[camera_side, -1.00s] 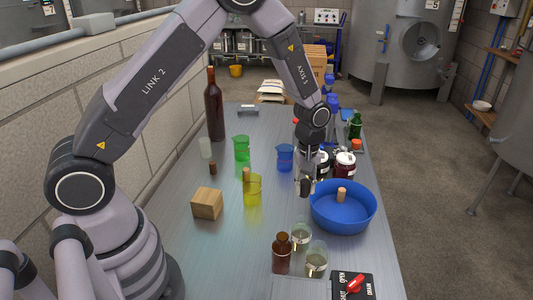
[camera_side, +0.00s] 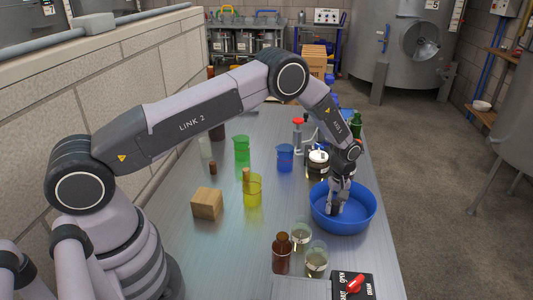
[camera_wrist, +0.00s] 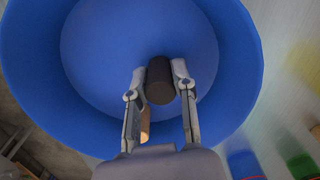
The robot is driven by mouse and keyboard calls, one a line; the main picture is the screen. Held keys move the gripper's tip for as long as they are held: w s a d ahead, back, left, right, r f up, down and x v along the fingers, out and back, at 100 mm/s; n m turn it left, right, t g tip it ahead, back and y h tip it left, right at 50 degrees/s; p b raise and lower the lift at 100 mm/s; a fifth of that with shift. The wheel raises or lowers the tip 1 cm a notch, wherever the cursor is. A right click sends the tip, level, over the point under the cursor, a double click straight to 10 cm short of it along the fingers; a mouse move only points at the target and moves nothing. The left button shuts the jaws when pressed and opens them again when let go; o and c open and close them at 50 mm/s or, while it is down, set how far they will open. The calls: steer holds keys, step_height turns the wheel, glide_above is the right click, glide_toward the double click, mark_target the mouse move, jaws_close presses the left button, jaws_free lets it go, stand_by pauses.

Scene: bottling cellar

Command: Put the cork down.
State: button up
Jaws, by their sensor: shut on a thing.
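My gripper (camera_side: 337,203) is inside the blue bowl (camera_side: 358,222), reaching down from above. In the wrist view, my gripper (camera_wrist: 159,72) is shut on a dark brown cork (camera_wrist: 159,88), with one finger on each side of it. The cork is over the bowl's floor; whether it touches the floor cannot be told. The blue bowl fills much of the wrist view (camera_wrist: 235,65). A tan cork (camera_wrist: 146,122) is also in the bowl, partly hidden behind the left finger. In the side view my gripper covers most of the bowl's middle.
Left of the bowl stand a yellow beaker (camera_side: 253,195), a wooden block (camera_side: 207,204), a green beaker (camera_side: 242,150) and a blue beaker (camera_side: 285,157). In front are glass beakers (camera_side: 316,263), a brown bottle (camera_side: 281,256) and a red-lever box (camera_side: 352,286). Lidded jars (camera_side: 318,168) stand behind.

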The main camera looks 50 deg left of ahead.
steer(key=shift+f, duration=0.2)
steer(key=o, duration=0.7)
steer(key=shift+r, duration=0.1)
